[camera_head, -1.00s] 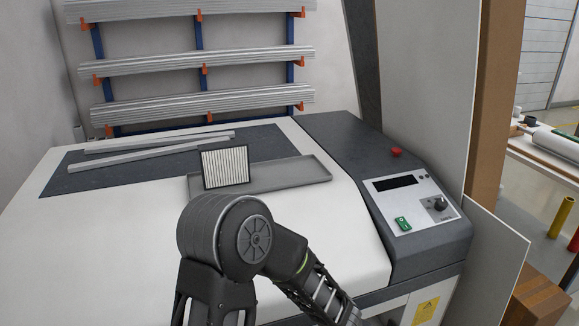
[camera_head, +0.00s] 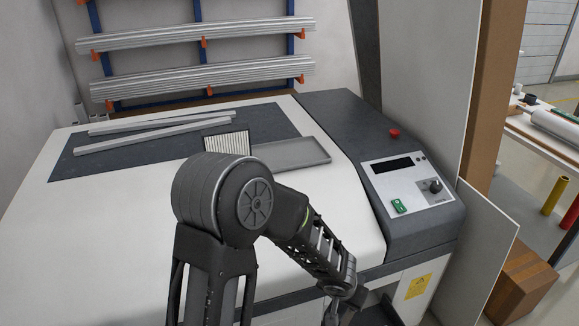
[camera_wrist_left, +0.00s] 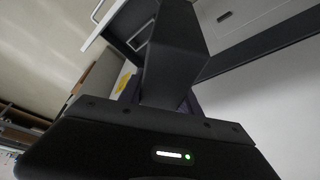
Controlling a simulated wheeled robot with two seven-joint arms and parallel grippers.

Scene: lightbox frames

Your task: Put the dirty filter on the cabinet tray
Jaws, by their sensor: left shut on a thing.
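A pleated filter (camera_head: 227,143) with white pleats and a dark frame is at the left end of the grey cabinet tray (camera_head: 290,154) in the head view. My arm hides its lower part, and I cannot tell whether it is the dirty one. My left arm crosses in front of the cabinet, its far end (camera_head: 345,292) low by the cabinet's front edge. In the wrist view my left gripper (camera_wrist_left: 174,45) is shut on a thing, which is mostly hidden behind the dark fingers. My right gripper is out of view.
The white cabinet top (camera_head: 110,215) is wide and mostly clear. Metal strips (camera_head: 150,138) lie on its dark mat. A control panel (camera_head: 405,185) with a red button (camera_head: 394,133) is at the right. A white upright panel (camera_head: 470,260) stands beside the cabinet.

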